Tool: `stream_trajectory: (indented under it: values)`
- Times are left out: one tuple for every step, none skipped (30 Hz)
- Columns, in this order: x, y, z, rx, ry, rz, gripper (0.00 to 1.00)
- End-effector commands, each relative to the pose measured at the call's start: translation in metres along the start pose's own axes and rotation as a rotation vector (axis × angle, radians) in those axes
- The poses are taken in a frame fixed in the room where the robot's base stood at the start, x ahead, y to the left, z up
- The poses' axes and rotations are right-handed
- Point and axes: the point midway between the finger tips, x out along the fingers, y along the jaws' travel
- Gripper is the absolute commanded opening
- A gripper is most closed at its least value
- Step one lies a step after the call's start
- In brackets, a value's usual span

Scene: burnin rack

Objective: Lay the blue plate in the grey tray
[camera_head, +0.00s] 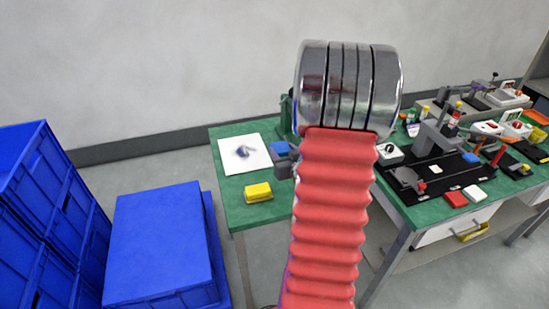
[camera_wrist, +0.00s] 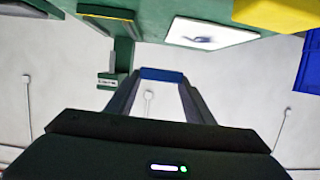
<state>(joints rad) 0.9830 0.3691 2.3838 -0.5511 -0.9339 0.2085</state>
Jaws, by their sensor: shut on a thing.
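A blue plate (camera_wrist: 162,75) shows as a narrow blue strip between the tips of my gripper (camera_wrist: 162,82) in the wrist view. The two fingers are shut on it, and it is seen nearly edge-on. In the head view, a small blue patch (camera_head: 280,149) shows just left of my arm, above a dark grey part. My red, ribbed arm and its shiny metal joint hide much of the middle there. I cannot make out the grey tray for certain in either view.
A white sheet with a dark mark (camera_head: 244,153) and a yellow block (camera_head: 258,191) lie on the green table (camera_head: 235,213). A black mat (camera_head: 440,178) with fixtures lies at right. Blue crates (camera_head: 160,240) stand at left. Bare green surface surrounds the yellow block.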

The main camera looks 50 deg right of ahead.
Motion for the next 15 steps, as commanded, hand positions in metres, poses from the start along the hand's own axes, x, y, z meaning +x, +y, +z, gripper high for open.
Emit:
stream_trajectory:
  values:
    - [-0.0011, 0.0048, -0.0001, 0.001, 0.000, 0.006, 0.18]
    - [-0.0014, 0.0061, 0.0000, 0.001, 0.000, 0.007, 0.18]
    - [-0.0017, 0.0071, 0.0000, 0.001, -0.001, 0.007, 0.18]
    - [-0.0018, 0.0074, 0.0000, 0.001, -0.001, 0.008, 0.18]
    - [-0.0018, 0.0074, 0.0000, 0.001, -0.001, 0.008, 0.18]
    - [-0.0017, 0.0072, 0.0000, 0.001, -0.001, 0.007, 0.18]
    - [-0.0017, 0.0071, 0.0000, 0.001, -0.001, 0.007, 0.18]
    - [-0.0017, 0.0070, 0.0000, 0.001, -0.001, 0.007, 0.18]
    - [-0.0016, 0.0070, 0.0000, 0.001, 0.000, 0.007, 0.18]
    - [-0.0016, 0.0069, 0.0000, 0.001, 0.000, 0.007, 0.18]
    - [-0.0016, 0.0069, 0.0001, 0.001, 0.000, 0.007, 0.18]
    - [-0.0014, 0.0068, 0.0005, 0.001, -0.001, 0.007, 0.18]
    - [-0.0012, 0.0068, 0.0012, 0.001, -0.001, 0.007, 0.18]
    - [-0.0009, 0.0068, 0.0023, 0.002, -0.001, 0.007, 0.18]
    - [-0.0002, 0.0067, 0.0044, 0.002, -0.001, 0.007, 0.18]
